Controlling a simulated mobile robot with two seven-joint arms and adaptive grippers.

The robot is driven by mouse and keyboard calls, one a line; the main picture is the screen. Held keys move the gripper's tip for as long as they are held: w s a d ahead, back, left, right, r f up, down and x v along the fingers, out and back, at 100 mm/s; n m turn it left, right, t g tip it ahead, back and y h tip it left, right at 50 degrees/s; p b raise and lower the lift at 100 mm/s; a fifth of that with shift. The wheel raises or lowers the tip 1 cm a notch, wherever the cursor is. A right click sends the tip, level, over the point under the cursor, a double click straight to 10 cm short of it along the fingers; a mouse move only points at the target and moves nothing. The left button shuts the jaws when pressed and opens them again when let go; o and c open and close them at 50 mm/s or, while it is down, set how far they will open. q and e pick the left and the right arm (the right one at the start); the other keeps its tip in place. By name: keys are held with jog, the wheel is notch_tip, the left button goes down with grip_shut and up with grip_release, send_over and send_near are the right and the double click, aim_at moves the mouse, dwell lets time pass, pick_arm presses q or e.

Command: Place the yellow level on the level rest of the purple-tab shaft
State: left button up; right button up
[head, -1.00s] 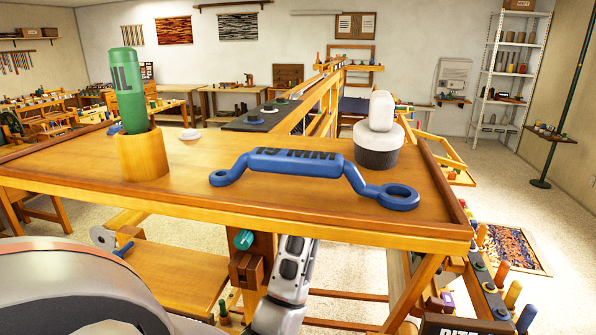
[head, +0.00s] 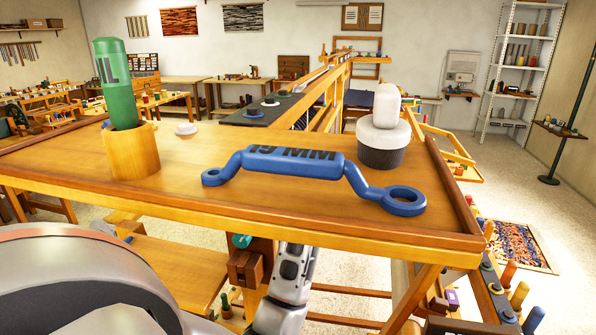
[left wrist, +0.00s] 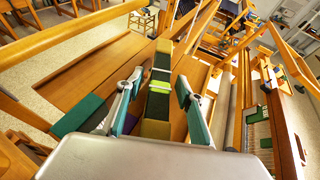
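In the left wrist view my left gripper (left wrist: 160,78) is open, its two teal-padded fingers apart. Between them lies a long bar with dark green and olive-yellow parts and a pale band (left wrist: 159,90). Gaps show on both sides of it. I cannot tell whether this is the yellow level. A dark green bar with a purple end (left wrist: 60,126) lies left of the gripper. In the head view a small purple piece (head: 452,299) shows low at the right. I cannot make out a level rest. My right gripper is not in view.
The near wooden table (head: 210,205) carries a blue handled bar (head: 292,162), a green-handled tool (head: 114,85) in a wooden cup (head: 131,152), and a white-topped dark weight (head: 381,145). Coloured pegs (head: 519,295) stand at the lower right. Open floor lies beyond the table's right side.

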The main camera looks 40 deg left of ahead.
pick_arm(q)
jog(key=shift+r, duration=0.1)
jog(key=shift+d, duration=0.2)
jog(key=s+d+r+b, duration=0.1)
jog(key=s+d, duration=0.8)
jog(key=d, duration=0.2)
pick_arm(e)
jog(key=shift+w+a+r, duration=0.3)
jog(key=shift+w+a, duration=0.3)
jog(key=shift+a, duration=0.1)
pick_arm(q)
jog(key=shift+d, duration=0.1)
